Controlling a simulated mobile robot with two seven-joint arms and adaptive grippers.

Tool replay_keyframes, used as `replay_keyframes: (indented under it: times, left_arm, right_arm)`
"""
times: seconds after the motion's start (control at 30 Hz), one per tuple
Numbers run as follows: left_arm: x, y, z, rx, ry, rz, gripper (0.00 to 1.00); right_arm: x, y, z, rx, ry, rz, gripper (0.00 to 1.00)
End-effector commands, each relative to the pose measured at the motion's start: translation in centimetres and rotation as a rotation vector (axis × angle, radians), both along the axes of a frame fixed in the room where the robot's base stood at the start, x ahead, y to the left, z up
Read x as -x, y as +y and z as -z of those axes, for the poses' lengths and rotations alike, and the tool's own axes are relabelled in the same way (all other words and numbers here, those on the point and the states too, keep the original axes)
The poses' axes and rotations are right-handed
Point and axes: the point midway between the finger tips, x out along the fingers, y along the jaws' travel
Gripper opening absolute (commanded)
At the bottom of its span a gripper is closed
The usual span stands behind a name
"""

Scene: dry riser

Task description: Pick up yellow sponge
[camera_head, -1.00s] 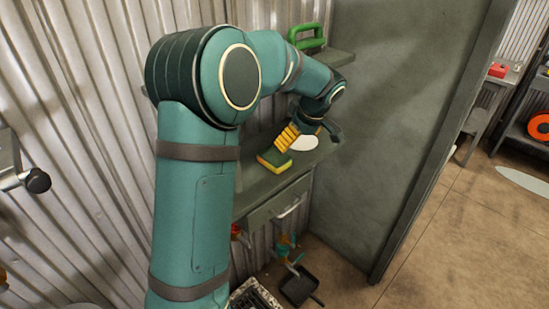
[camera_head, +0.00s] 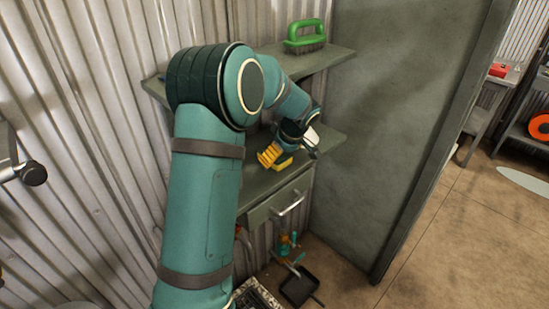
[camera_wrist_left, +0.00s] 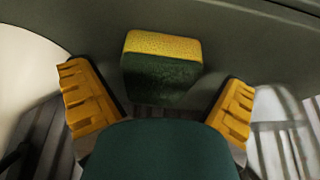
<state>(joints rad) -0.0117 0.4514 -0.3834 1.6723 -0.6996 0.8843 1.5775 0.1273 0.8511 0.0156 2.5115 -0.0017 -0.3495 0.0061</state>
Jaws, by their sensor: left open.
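The yellow sponge (camera_head: 284,164) with a dark green side lies on the grey lower shelf (camera_head: 262,187). In the left wrist view the sponge (camera_wrist_left: 162,68) is centred ahead, between the lines of the fingers. My left gripper (camera_wrist_left: 160,92) is open, with one orange-yellow finger to each side of the sponge and gaps between. In the head view my left gripper (camera_head: 269,155) is beside the sponge and partly covers it. Whether the fingertips reach past its near face is hard to tell. My right gripper is in neither view.
A green-handled brush (camera_head: 305,38) stands on the upper shelf (camera_head: 325,60) above. A drawer with a handle (camera_head: 291,203) is below the lower shelf. A grey panel (camera_head: 385,110) closes the right side. A white rounded thing (camera_wrist_left: 25,60) is left of the gripper.

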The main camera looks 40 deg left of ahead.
Motion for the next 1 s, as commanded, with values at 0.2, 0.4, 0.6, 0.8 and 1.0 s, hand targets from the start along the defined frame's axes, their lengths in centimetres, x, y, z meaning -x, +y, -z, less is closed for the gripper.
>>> replay_keyframes:
  times: [0.2,0.4,0.6,0.8,1.0]
  left_arm:
    - [-0.06,0.38,0.97,0.000,-0.001,0.000,1.00]
    - [-0.06,0.36,0.93,0.000,-0.001,0.000,0.70]
    - [-0.06,0.36,0.92,0.000,-0.001,0.000,0.59]
    - [-0.06,0.36,0.92,0.000,-0.001,0.000,0.59]
    - [-0.08,0.35,0.65,0.000,-0.002,0.001,0.58]
  right_arm:
    - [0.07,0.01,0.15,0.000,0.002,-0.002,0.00]
    - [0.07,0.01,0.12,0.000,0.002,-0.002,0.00]
    - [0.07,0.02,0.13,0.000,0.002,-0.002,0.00]
    - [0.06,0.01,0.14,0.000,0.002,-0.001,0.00]
    - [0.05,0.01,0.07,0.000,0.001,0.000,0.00]
